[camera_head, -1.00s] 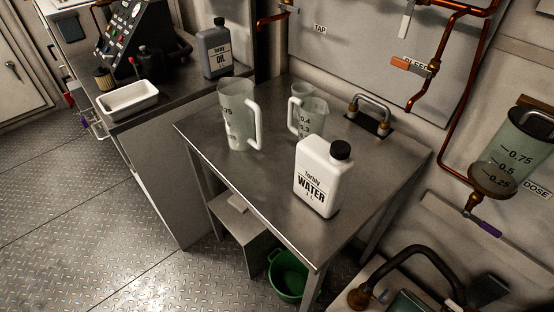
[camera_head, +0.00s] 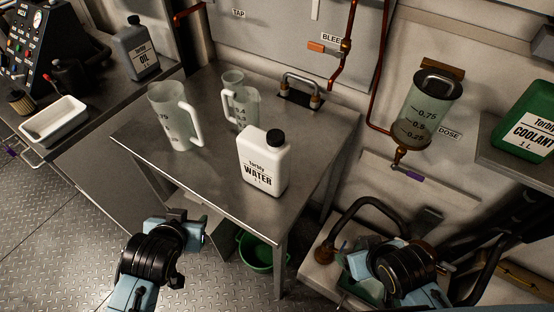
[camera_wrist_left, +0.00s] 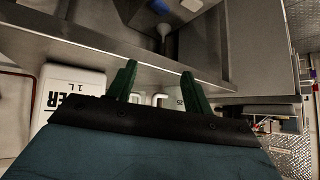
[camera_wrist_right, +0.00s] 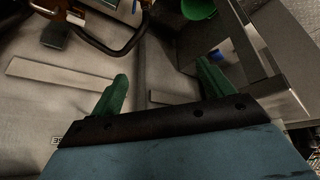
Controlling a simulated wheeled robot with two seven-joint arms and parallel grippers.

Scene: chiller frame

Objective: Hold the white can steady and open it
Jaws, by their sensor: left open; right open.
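The white can (camera_head: 262,165), labelled WATER, stands upright on the steel table (camera_head: 190,110) near its right front corner. Its black cap (camera_head: 275,137) is on. The can also shows partly at the left of the left wrist view (camera_wrist_left: 68,88), upside down. My left gripper (camera_head: 190,222) is in front of the table, to the left of and nearer than the can, open and empty. My right gripper shows in the right wrist view (camera_wrist_right: 160,80), open and empty. In the head view my right arm is at the lower right, with its fingers hard to make out.
Two clear measuring jugs, a large one (camera_head: 172,115) and a smaller one (camera_head: 242,106), stand behind and left of the can. A metal handle (camera_head: 300,88) is at the table's back. A green coolant can (camera_head: 530,120) stands on a right shelf. A green bucket (camera_head: 256,254) is below.

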